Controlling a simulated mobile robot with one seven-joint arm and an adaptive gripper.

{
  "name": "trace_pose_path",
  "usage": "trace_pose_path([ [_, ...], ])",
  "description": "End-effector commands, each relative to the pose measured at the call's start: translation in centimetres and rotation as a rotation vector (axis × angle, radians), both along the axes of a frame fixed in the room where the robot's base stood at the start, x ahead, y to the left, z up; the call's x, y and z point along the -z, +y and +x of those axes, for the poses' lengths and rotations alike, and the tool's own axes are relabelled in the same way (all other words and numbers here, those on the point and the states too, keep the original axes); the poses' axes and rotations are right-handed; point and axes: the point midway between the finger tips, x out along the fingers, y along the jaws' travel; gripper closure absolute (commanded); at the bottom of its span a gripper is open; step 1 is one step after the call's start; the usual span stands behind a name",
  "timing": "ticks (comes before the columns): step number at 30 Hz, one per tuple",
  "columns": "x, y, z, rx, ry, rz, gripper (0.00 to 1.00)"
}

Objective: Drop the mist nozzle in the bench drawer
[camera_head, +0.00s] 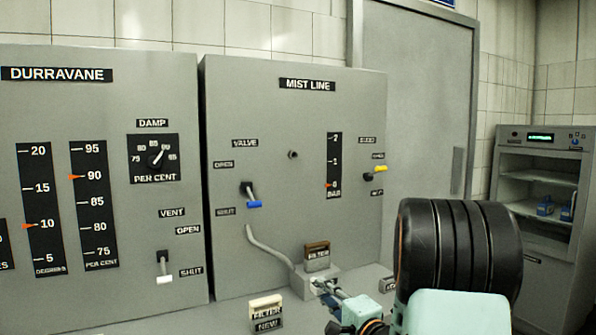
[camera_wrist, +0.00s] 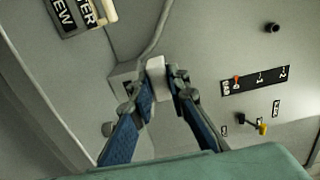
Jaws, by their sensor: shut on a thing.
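My gripper (camera_head: 322,287) is low in front of the MIST LINE panel (camera_head: 265,110), at the grey filter housing (camera_head: 301,284). In the wrist view its blue fingers (camera_wrist: 159,85) are closed about a pale, block-shaped thing (camera_wrist: 156,66). I cannot tell whether this is the mist nozzle or a part at the housing. A small dark round stub (camera_head: 293,154) sticks out of the panel and also shows in the wrist view (camera_wrist: 272,28); I cannot tell what it is. I cannot make out the bench drawer in either view.
A brown FILTER cartridge (camera_head: 317,247) stands on the housing, where a grey hose (camera_head: 265,245) ends. A cream NEW filter (camera_head: 265,303) stands on the bench to the left. A blue-tipped VALVE lever (camera_head: 253,204) and yellow-tipped switch (camera_head: 378,170) stick out. A cabinet (camera_head: 543,225) stands right.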

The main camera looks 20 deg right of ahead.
Motion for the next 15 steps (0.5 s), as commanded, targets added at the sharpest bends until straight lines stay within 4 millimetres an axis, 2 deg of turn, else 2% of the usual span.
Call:
trace_pose_path([
  [1,1.3,-1.6,-0.7,0.006,-0.002,-0.002,1.00],
  [6,3.2,-5.3,-2.8,0.001,-0.001,-0.001,1.00],
  [12,5.5,-9.3,-5.8,0.002,0.002,-0.001,1.00],
  [15,6.3,-10.7,-7.1,0.000,0.002,-0.001,1.00],
])
